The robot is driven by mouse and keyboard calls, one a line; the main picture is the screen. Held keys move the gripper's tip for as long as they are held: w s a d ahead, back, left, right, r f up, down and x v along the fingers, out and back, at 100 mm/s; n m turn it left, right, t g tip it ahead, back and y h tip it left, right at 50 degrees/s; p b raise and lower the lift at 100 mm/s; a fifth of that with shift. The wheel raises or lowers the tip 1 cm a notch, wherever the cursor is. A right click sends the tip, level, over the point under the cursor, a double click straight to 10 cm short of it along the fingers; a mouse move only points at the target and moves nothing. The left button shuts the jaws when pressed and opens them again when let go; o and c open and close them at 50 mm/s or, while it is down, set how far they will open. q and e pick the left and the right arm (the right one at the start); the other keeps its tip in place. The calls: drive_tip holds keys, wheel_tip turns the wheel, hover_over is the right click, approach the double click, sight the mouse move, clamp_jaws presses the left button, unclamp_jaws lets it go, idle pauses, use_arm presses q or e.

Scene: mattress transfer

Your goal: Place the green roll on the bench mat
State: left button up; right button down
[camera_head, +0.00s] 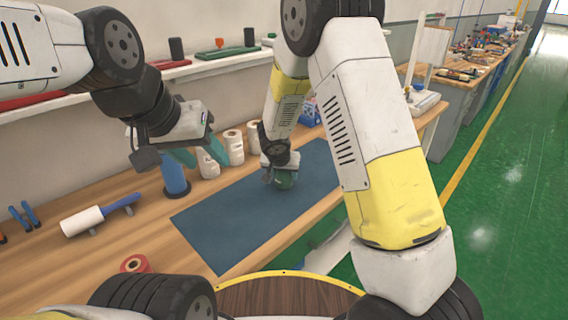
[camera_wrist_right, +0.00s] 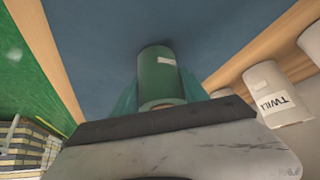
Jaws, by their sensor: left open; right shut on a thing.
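The green roll (camera_head: 286,180) is at the blue bench mat (camera_head: 235,225), over its far part. My right gripper (camera_head: 279,176) is shut on it from above. In the right wrist view the green roll (camera_wrist_right: 160,76) sits between the teal fingers, with a pale label on its side and the blue mat (camera_wrist_right: 105,35) behind it. Its lower end looks on or very close to the mat; I cannot tell if it touches. My left gripper (camera_head: 200,156) is open and empty, above the wooden bench near a blue roll (camera_head: 175,176).
White rolls (camera_head: 236,148) stand along the wall side; one (camera_wrist_right: 272,95) shows a TWILL label. A lint roller (camera_head: 95,218), pliers (camera_head: 25,215) and a red tape roll (camera_head: 135,264) lie left. A wall shelf (camera_head: 225,60) runs behind. The near mat is clear.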

drive_tip(key=shift+f, duration=0.1)
drive_tip(key=c, duration=0.6)
unclamp_jaws()
drive_tip(key=shift+s+a+r, duration=0.1)
drive_tip(key=shift+s+r, duration=0.05)
drive_tip(key=shift+r, duration=0.3)
drive_tip(key=v, duration=1.1)
drive_tip(key=s+d+r, duration=0.5)
drive_tip(key=d+r, duration=0.2)
drive_tip(key=d, duration=0.1)
drive_tip(key=s+d+r+n+y, duration=0.1)
drive_tip(key=s+d+r, duration=0.2)
drive_tip(key=s, duration=0.6)
drive_tip(key=s+d+r+n+y, duration=0.1)
drive_tip(key=s+d+r, duration=0.3)
drive_tip(key=s, duration=0.6)
wheel_tip(320, 180, up, 2)
drive_tip(key=shift+d+n+y, duration=0.2)
drive_tip(key=shift+n+y, duration=0.2)
drive_tip(key=shift+y, duration=0.3)
drive_tip(key=shift+s, duration=0.1)
